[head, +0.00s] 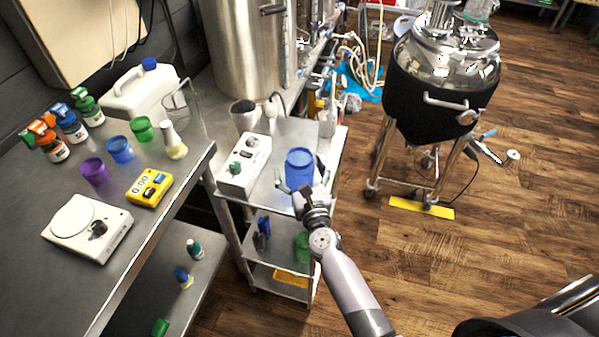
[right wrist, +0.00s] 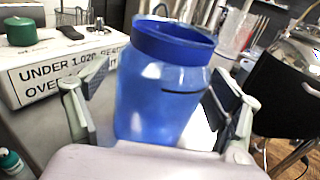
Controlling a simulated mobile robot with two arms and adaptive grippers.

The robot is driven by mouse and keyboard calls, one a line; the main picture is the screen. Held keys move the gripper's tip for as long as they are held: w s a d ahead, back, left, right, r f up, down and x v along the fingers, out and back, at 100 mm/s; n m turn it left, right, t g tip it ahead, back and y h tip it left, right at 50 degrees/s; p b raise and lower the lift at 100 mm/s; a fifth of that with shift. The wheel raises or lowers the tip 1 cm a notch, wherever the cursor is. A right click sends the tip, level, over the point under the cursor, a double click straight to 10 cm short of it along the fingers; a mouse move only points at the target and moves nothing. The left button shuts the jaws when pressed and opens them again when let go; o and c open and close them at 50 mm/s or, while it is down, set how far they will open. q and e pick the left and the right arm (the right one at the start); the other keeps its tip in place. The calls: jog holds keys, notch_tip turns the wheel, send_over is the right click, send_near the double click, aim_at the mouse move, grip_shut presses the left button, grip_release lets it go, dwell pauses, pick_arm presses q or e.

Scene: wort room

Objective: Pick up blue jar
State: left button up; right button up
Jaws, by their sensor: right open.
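The blue jar (head: 299,168) stands upright on the top shelf of a metal cart. In the right wrist view the jar (right wrist: 162,85) is translucent blue with a darker blue rim and fills the middle. My right gripper (head: 301,187) is at the near side of the jar. In the right wrist view its open fingers (right wrist: 158,105) stand on the left and right of the jar, with visible gaps on both sides. The jar's base is hidden behind the gripper body. My left gripper does not show in either view.
A white box with printed text (head: 245,165) stands left of the jar, with a green-capped item on it. A metal bench (head: 150,215) on the left holds bottles, cups and a scale. A black tank on legs (head: 430,95) stands to the right.

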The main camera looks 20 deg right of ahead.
jog(key=shift+c, duration=0.5)
jog(key=c, duration=1.3)
jog(key=shift+r, duration=0.1)
